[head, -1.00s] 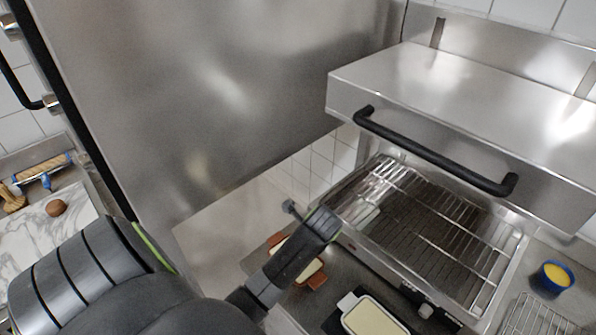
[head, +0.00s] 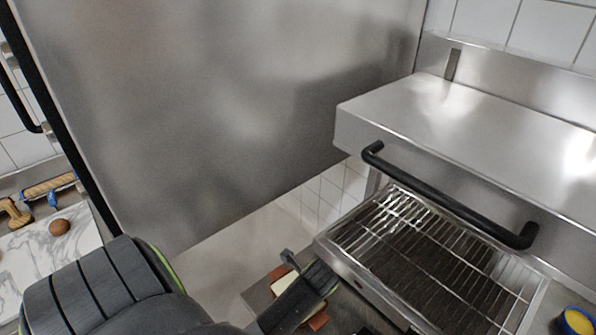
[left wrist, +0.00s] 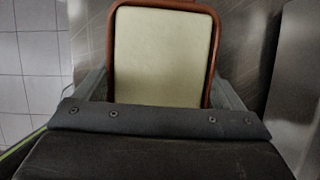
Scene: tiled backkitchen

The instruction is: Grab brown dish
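The brown dish (head: 318,321) stands on the dark surface at the bottom middle of the head view. It has a pale cream filling, and my left gripper hides much of it. In the left wrist view its brown rim (left wrist: 213,45) and cream filling fill the upper middle. My left gripper (head: 300,280) is over the dish, with its fingers apart. In the left wrist view one finger shows on each side of the dish, close to its rim; I cannot tell whether they touch it. My right gripper is not in view.
A steel grill with a wire rack (head: 430,255) stands right of the dish, its black-handled hood (head: 440,195) above. A large steel panel (head: 230,110) rises behind my arm. A blue cup (head: 577,322) is at bottom right. A marble board (head: 45,250) with a brown ball lies left.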

